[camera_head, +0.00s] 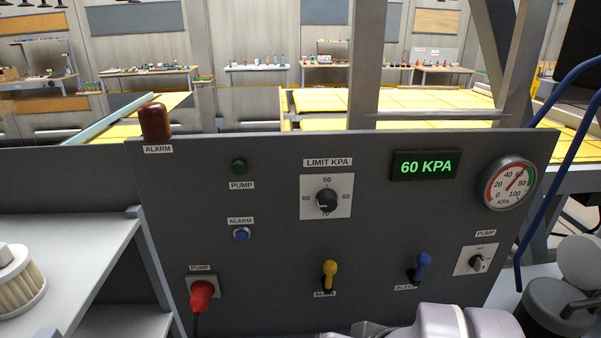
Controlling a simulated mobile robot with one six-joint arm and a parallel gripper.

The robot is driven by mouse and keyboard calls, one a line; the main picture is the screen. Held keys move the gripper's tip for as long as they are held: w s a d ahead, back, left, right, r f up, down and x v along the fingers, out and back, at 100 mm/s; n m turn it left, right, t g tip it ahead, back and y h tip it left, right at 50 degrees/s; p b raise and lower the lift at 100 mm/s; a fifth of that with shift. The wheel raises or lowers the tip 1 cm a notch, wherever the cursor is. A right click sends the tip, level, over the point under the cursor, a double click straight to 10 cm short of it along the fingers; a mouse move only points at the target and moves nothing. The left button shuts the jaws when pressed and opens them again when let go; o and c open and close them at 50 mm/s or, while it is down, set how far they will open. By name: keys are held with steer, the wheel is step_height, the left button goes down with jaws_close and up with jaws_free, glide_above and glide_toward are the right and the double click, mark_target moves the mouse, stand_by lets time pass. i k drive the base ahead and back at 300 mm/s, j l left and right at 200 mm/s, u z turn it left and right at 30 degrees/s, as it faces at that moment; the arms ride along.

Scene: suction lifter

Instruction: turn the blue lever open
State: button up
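The blue lever (421,266) sits low on the right half of the dark control panel (270,270). It points up, tilted slightly right, above a partly hidden label that seems to read BLEED. A yellow lever (329,274) stands to its left, also roughly upright, over a label that seems to read MAIN. Part of my light grey arm shows at the bottom edge, below the blue lever. My gripper's fingers are not in view. Nothing is seen touching the blue lever.
The panel also carries a red plug (201,293), a limit knob (327,200), a pump switch (477,263), a blue alarm button (242,236), a green 60 KPA display (425,166) and a gauge (509,183). Blue hoses (552,187) hang at right. A grey shelf (70,265) stands left.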

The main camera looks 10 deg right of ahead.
mark_target(423, 260)
steer(key=k+z, duration=0.15)
steer(key=z, duration=0.25)
steer(key=k+z, duration=0.15)
steer(key=z, duration=0.3)
